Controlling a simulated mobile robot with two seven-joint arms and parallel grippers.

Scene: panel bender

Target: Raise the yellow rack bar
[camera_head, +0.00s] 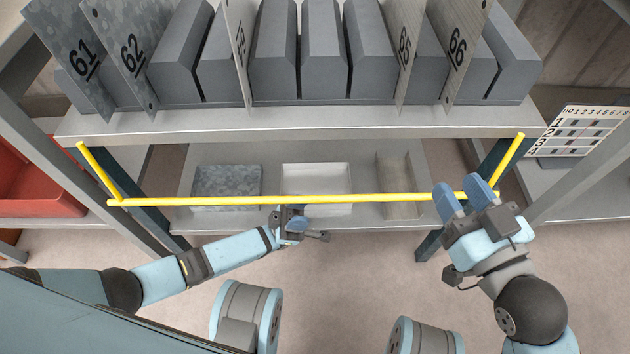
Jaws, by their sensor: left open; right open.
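The yellow rack bar (240,201) runs across the front of the rack, with a short side arm at each end reaching back to the rack. It hangs below the level of the upper shelf edge. My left gripper (291,212) is open just below the middle of the bar; its fingers are partly hidden from this angle, and I cannot tell if they touch the bar. My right gripper (464,194) is open at the bar's right end, its two blue fingertips spread at the bar. I cannot tell whether the bar lies between them.
The upper shelf (300,122) holds several grey blocks and numbered plates. A red bin (35,175) stands left, a numbered chart (582,130) right.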

